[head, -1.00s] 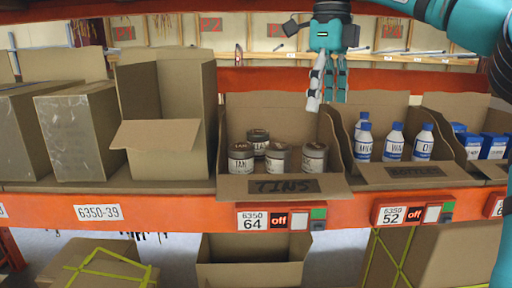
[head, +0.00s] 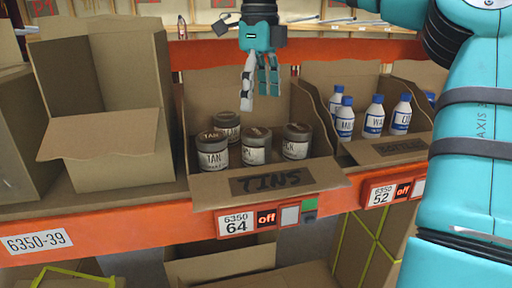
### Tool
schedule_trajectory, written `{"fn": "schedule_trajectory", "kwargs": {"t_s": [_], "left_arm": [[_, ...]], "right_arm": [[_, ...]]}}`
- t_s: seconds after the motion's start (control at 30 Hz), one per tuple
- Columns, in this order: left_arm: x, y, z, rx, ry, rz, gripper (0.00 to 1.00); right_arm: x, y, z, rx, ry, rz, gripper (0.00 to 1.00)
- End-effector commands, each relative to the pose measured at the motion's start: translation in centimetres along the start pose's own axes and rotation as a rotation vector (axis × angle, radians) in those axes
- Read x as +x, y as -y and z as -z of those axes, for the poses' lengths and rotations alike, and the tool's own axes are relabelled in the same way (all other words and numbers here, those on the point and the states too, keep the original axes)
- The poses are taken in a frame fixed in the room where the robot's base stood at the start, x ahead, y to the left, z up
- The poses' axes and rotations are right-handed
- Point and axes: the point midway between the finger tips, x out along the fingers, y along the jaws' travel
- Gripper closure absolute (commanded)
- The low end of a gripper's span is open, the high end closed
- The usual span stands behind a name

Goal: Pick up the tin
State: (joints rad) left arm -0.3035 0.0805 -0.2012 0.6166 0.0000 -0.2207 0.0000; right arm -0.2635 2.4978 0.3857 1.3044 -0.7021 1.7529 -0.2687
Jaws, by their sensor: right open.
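Several grey tins with dark lids and pale labels stand in an open cardboard box (head: 280,182) marked TINS. A tin labelled TAN (head: 212,152) is at the front left, with another tin (head: 227,125) behind it. A middle tin (head: 257,147) and a right tin (head: 297,141) stand beside them. My right gripper (head: 261,96) points down above the tins, fingers apart and empty, with a gap between fingertips and lids. My left gripper is not in view.
A box of blue-capped bottles (head: 374,117) stands right of the tins. An open empty carton (head: 110,125) stands to the left. An orange shelf edge (head: 130,226) with labels runs along the front. My right arm covers the right side.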

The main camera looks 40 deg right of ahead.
Motion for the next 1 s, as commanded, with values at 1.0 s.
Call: {"fn": "schedule_trajectory", "kwargs": {"t_s": [1.0], "left_arm": [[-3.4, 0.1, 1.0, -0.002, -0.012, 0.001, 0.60]], "right_arm": [[10.9, -0.3, -0.1, 0.001, 0.002, 0.000, 0.12]]}}
